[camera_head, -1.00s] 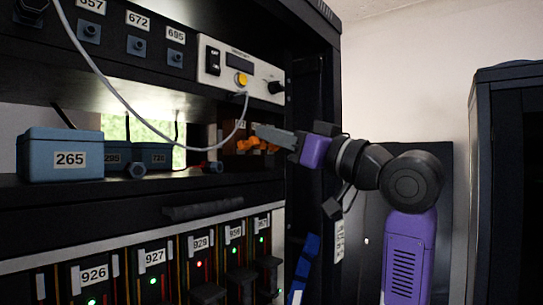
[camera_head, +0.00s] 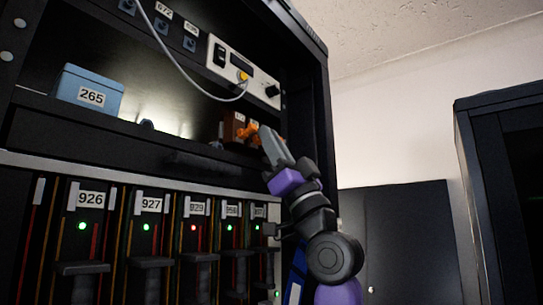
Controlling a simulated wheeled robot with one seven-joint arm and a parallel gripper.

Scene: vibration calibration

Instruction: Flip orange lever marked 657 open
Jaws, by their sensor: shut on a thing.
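A brown box (camera_head: 232,124) with small white labels stands at the right end of the shelf inside the rack. Orange lever parts (camera_head: 248,131) show at its front, and the label numbers are too small to read. My gripper (camera_head: 266,134) reaches up from the lower right, with its grey fingers at the orange parts. It is shut on an orange lever, but the fingers hide most of the contact. I cannot tell which number this lever carries or how far it is turned.
A blue box marked 265 (camera_head: 88,92) sits on the shelf at left. A white control panel (camera_head: 243,70) with a yellow button and a hanging grey cable is above. Modules 926 (camera_head: 90,200) and 927 (camera_head: 151,206) are below. A dark cabinet (camera_head: 510,200) stands at right.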

